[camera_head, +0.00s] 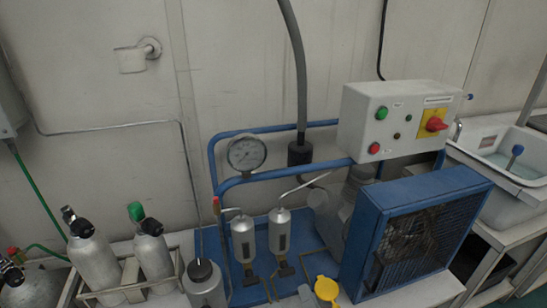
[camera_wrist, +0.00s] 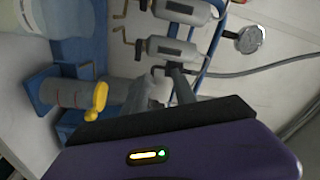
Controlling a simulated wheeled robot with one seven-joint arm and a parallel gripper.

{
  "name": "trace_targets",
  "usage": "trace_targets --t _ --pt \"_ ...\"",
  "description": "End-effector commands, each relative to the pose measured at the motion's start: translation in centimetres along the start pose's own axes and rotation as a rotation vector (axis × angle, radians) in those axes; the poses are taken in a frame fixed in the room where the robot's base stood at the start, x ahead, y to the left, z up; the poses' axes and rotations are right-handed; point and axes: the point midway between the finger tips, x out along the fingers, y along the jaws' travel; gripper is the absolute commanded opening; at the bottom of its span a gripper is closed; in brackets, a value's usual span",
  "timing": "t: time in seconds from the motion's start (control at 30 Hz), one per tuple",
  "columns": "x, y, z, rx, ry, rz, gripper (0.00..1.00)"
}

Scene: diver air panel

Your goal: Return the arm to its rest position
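My gripper (camera_wrist: 185,150) shows in the wrist view as a purple housing with a black edge and a small lit indicator, across the bottom of the picture. Its fingertips cannot be made out, so its opening is unclear, and I see nothing clearly held. My arm does not show in the head view. In the turned wrist view, the housing is in front of the air panel's grey canisters (camera_wrist: 175,50), a grey cylinder (camera_wrist: 65,93) and a yellow cap (camera_wrist: 97,101).
In the head view, a blue pipe frame (camera_head: 262,129) carries a gauge (camera_head: 247,153) and a control box (camera_head: 395,119). A blue fan housing (camera_head: 366,240) stands in front. Silver bottles (camera_head: 95,260) are at left, a sink (camera_head: 500,150) at right. The wall above is mostly bare.

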Motion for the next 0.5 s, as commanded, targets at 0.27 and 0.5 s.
trace_targets --t 0.27,0.5 --pt "-9.1 -2.1 -3.9 -0.433 0.053 0.062 0.33" --pt "-18.3 -5.4 -7.1 -0.802 0.04 0.158 0.33"
